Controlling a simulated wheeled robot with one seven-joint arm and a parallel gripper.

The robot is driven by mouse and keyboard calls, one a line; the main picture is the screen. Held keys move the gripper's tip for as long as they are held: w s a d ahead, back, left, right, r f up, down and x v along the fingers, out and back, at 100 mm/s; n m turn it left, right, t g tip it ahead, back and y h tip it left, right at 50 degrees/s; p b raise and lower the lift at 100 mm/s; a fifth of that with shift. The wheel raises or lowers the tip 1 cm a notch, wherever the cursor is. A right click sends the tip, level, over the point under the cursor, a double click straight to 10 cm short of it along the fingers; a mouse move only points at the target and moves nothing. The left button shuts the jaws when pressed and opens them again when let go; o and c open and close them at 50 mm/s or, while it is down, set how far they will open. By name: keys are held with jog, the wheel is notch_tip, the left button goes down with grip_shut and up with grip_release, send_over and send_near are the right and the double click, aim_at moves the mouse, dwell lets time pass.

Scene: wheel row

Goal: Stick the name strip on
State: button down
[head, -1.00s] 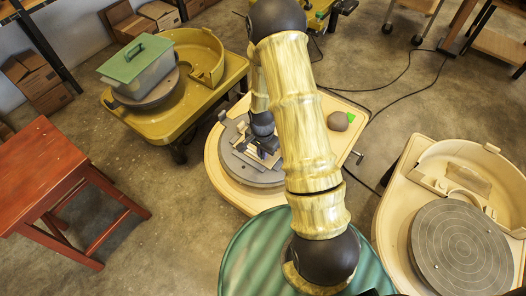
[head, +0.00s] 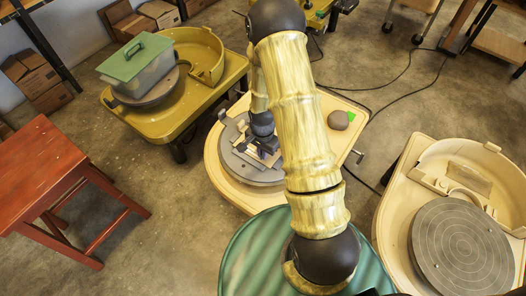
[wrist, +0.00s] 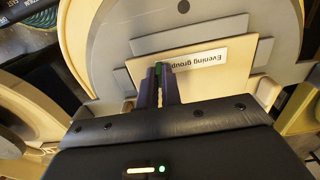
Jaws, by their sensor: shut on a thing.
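The name strip (wrist: 200,60) is white and reads "Evening group", upside down in the wrist view. It lies over or against a cream board (wrist: 205,78) on the grey wheel head (wrist: 195,20); I cannot tell if it touches. My gripper (wrist: 158,70) is shut at the strip's left end, where a small green bit shows between the dark fingertips. In the head view my gripper (head: 266,150) is low over the grey wheel head (head: 245,171) of the middle cream wheel, and the strip is too small to make out.
A brown lump (head: 338,120) and a green piece (head: 351,117) lie on the middle wheel's table. A yellow wheel (head: 190,100) with a green-lidded tub (head: 138,70) stands at left. Another cream wheel (head: 460,160) is at right, a red stool (head: 45,165) at far left.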

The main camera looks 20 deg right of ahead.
jog(key=c, duration=1.5)
grip_release()
notch_tip(320, 180, up, 17)
jog(key=p, duration=0.3)
jog(key=shift+r+p, duration=0.2)
jog(key=shift+p, duration=0.2)
